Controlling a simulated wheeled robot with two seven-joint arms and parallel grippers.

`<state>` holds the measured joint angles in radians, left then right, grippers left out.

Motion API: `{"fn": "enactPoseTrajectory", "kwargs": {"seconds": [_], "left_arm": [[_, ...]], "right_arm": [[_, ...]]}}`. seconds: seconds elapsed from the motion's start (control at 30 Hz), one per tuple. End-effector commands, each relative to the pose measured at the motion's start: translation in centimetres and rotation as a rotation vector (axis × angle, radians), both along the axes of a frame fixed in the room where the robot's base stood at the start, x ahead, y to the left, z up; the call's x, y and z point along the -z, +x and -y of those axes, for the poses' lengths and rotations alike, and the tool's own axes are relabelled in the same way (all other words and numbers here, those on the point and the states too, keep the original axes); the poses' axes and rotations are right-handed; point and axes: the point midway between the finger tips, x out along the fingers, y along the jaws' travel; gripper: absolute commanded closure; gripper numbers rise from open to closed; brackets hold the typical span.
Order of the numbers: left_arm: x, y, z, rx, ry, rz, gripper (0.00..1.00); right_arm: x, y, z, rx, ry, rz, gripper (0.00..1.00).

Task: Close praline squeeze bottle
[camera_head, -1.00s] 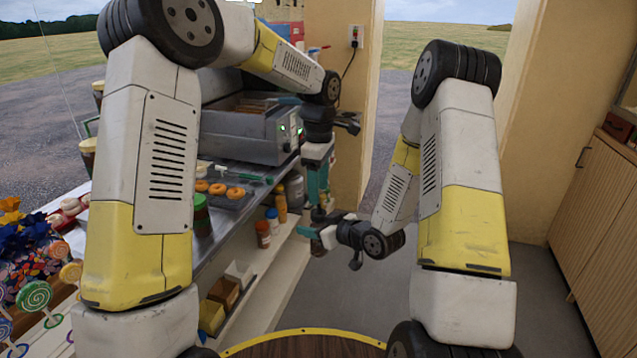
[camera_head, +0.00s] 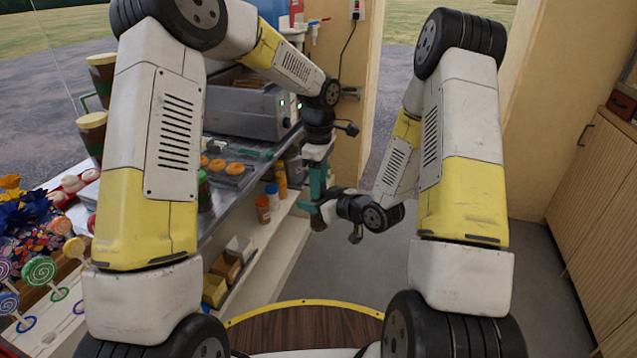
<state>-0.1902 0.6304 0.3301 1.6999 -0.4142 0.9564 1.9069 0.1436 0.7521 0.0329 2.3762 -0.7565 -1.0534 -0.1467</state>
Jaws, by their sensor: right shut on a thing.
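My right gripper (camera_head: 327,204) reaches in from the right, its fingers pointing left. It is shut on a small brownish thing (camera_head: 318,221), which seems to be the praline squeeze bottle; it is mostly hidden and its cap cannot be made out. My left gripper (camera_head: 315,190) points down from above with teal fingers, right over the held thing. The two grippers overlap in the view, so I cannot tell whether the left fingers touch the bottle or how far they are apart.
To the left, a metal counter (camera_head: 232,205) carries a grey fryer (camera_head: 250,108) and a tray with several orange rings (camera_head: 235,168). Below it, a pale shelf (camera_head: 265,250) holds small bottles (camera_head: 263,208) and boxes (camera_head: 226,268). Grey floor (camera_head: 345,265) is free beneath the grippers.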

Motion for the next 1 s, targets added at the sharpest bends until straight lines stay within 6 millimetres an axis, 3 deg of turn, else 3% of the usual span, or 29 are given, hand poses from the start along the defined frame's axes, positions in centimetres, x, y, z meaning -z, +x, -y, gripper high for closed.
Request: {"fn": "enactPoseTrajectory", "kwargs": {"seconds": [0.03, 0.13, 0.37, 1.0], "left_arm": [[-0.02, 0.01, 0.00, 0.000, 0.000, 0.000, 0.83], [-0.02, 0.01, 0.00, 0.000, 0.000, 0.000, 1.00], [-0.03, 0.02, 0.00, 0.086, -0.001, 0.001, 1.00], [0.06, 0.12, -0.01, 1.492, -0.001, 0.000, 1.00]], "right_arm": [[-0.04, 0.02, -0.02, 0.000, 0.001, 0.001, 0.70], [-0.03, 0.02, -0.02, 0.000, 0.001, 0.001, 0.70], [-0.03, 0.01, -0.02, 0.000, 0.000, 0.001, 0.70], [-0.02, -0.01, -0.02, -0.001, 0.001, 0.001, 0.70]]}}
